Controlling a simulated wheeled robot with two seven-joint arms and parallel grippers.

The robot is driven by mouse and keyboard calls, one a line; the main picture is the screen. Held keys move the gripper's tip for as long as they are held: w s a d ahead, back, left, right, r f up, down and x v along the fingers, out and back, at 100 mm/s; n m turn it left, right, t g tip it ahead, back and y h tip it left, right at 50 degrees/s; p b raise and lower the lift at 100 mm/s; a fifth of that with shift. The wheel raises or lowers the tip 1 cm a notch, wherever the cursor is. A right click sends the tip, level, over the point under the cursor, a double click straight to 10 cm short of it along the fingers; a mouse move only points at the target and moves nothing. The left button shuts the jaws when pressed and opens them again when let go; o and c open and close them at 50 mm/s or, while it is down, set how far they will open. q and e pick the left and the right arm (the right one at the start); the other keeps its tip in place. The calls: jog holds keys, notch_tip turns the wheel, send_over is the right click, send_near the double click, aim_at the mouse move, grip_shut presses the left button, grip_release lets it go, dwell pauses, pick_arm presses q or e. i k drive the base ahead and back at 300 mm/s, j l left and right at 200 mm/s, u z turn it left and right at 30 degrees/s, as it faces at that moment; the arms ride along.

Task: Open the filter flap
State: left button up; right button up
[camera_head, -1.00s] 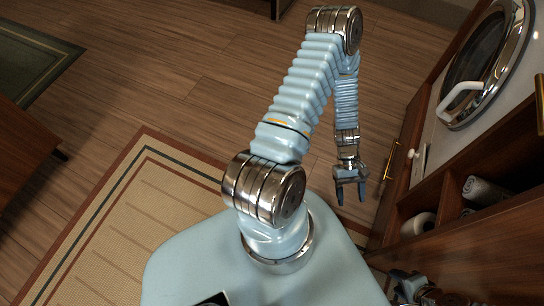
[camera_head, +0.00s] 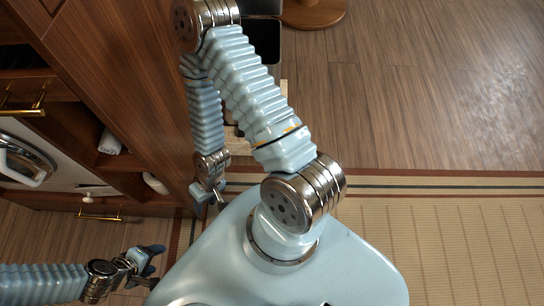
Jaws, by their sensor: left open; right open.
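The white front of a washing machine (camera_head: 62,172) shows at the left edge, with its round chrome-rimmed door (camera_head: 22,163) partly cut off. A small pale piece (camera_head: 97,188) low on that front, with a white knob by it, may be the filter flap; it looks flat against the front, but is too small to tell if open. My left gripper (camera_head: 150,266) is open and empty, below and to the right of the front, apart from it. My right gripper (camera_head: 207,194) is open and empty beside the wood cabinet's lower edge, to the right of the front.
A brass handle (camera_head: 98,214) lies just below the machine front, another (camera_head: 22,107) on a drawer above. Open shelves hold rolled towels (camera_head: 109,142). The wood cabinet side (camera_head: 125,75) stands close to my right arm. A striped rug (camera_head: 440,240) and bare floor lie at right.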

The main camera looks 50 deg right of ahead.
aim_at(104, 190)
jog(key=k+l+u, duration=0.2)
jog(key=k+l, duration=0.25)
jog(key=k+l+u, duration=0.15)
jog(key=k+l, duration=0.2)
jog(key=k, duration=0.25)
jog(key=i+j+z, duration=0.25)
jog(key=i+z, duration=0.15)
jog(key=i+j+z, duration=0.35)
